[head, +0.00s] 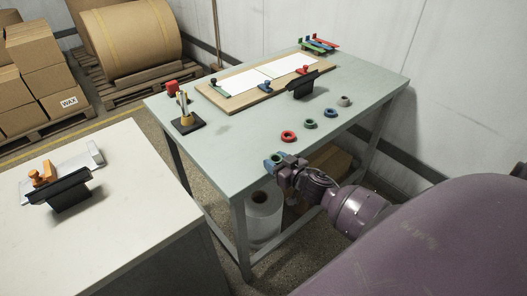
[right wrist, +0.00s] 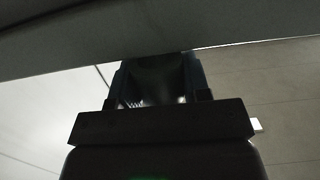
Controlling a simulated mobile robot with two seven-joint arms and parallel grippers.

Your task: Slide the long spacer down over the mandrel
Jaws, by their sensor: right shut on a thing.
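My right gripper (head: 278,163) is at the near edge of the green-grey table, shut on a small blue-green piece (head: 271,160). The piece looks like a ring or short tube, partly hidden by the jaws; I cannot tell its length. The right wrist view is dark, and the held piece is not clear there between the dark jaws (right wrist: 160,85). An upright on a black square base (head: 188,126), with a brass-coloured lower part, stands at the table's left and looks like the mandrel. The gripper is well apart from it, to its right and nearer. My left gripper is not in view.
A red ring (head: 288,140), a green ring (head: 310,124), a blue ring (head: 330,116) and a grey ring (head: 344,104) lie on the table (head: 235,150). A wooden board (head: 215,99) with white sheets lies behind. A black stand (head: 303,88) stands near it. The table's front left is clear.

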